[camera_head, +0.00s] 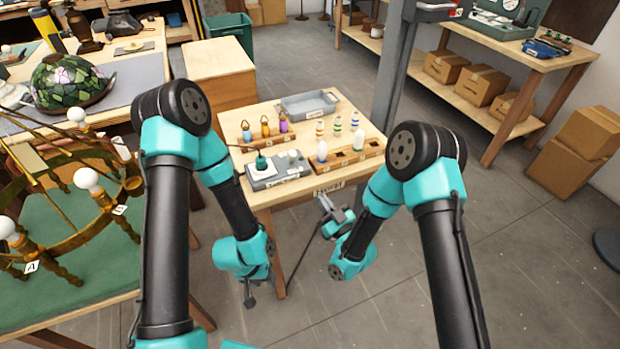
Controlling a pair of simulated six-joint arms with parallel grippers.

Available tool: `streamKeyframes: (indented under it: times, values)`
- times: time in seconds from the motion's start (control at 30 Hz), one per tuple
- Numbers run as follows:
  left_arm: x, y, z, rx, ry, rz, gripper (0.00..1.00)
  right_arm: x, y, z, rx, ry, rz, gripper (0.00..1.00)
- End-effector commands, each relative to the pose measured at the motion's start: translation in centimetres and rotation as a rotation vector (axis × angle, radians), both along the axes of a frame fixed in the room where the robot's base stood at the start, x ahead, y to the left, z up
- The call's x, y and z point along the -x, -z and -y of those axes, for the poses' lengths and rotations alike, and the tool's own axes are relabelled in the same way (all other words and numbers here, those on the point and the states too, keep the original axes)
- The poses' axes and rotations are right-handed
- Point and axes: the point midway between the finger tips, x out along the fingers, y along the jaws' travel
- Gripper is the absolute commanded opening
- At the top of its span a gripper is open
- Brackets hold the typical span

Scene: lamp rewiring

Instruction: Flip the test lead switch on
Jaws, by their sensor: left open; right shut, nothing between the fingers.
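A grey box (282,174) with a white plate, a dark green knob-like part (261,161) and a small pale round part (292,155) lies at the front left of the small wooden table. It seems to be the test lead unit; its switch is too small to make out, and so is its setting. My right gripper (324,204) is shut and empty, at the table's front edge, to the right of and nearer than the box, apart from it. My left gripper (250,297) is open and empty, low in front of the table, well below the box.
Wooden racks hold small coloured lamps (265,127) and white bulbs (322,151) behind and right of the box. A grey tray (308,103) lies at the back. A brass chandelier (72,236) with bulbs stands on the green-topped table at left.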

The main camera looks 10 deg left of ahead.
Motion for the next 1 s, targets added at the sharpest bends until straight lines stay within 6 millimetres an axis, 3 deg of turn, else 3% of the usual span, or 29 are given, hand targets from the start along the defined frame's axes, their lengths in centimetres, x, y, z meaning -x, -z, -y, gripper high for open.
streamKeyframes:
  times: [0.8, 1.0]
  values:
    - [0.0, 0.0, 0.0, 0.0, 0.0, 0.0, 0.43, -7.4, -4.6, -8.2, -0.002, 0.0, 0.003, 0.0]
    - [0.0, 0.0, 0.0, 0.0, 0.0, 0.0, 0.43, -8.4, -5.2, -9.3, 0.0, 0.0, 0.0, 0.0]
